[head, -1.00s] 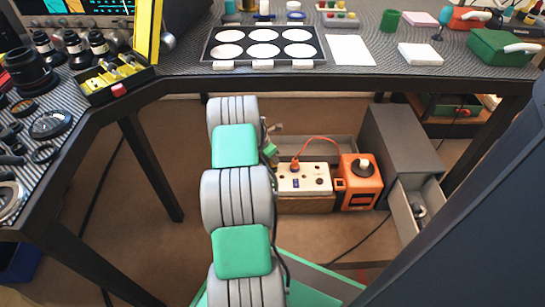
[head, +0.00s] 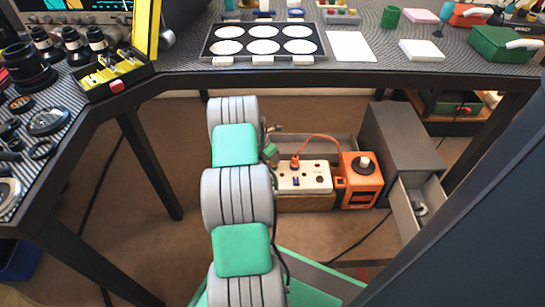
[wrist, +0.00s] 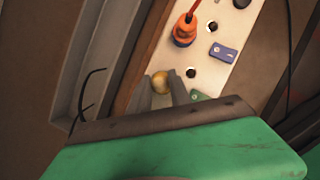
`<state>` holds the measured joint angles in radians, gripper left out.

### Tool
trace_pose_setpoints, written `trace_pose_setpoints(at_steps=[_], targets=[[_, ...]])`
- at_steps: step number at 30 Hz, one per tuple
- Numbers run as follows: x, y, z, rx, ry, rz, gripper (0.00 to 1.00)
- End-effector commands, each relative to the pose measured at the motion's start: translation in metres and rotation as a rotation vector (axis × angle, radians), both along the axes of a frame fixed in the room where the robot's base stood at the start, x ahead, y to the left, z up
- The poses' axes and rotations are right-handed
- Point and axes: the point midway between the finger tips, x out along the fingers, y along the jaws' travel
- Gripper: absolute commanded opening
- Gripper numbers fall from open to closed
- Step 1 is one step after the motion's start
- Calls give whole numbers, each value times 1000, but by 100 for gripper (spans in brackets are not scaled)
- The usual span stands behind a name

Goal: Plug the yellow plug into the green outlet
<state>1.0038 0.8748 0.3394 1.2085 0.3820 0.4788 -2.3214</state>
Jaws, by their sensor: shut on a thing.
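In the wrist view my gripper (wrist: 161,92) is shut on the yellow plug (wrist: 160,80), whose rounded yellow end shows between the two grey fingertips. The plug is over or at the lower end of the white outlet strip (wrist: 207,60); I cannot tell whether it touches. A green patch (wrist: 199,96), seemingly the green outlet, lies just right of the right finger and is partly hidden by the finger and gripper body. In the head view the strip (head: 311,175) sits under the table, and my arm hides the fingertips and the plug.
An orange plug (wrist: 184,30) with a cord is in the strip, near a blue switch (wrist: 223,52) and dark round sockets. An orange box (head: 361,190) stands right of the strip. A grey cabinet (head: 405,140) is further right. The table edge (head: 330,75) overhangs behind.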

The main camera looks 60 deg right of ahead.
Motion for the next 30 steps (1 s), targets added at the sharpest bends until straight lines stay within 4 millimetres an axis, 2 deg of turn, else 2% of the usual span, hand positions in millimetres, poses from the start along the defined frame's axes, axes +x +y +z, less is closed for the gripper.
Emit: trace_pose_setpoints(at_steps=[2, 3, 12, 20, 30], targets=[[0, 0, 0, 1, 1, 1, 0], [0, 0, 0, 1, 1, 1, 26], [0, 0, 0, 1, 1, 1, 49], [1, 1, 4, 0, 0, 1, 49], [12, 22, 63, 0, 0, 1, 49]])
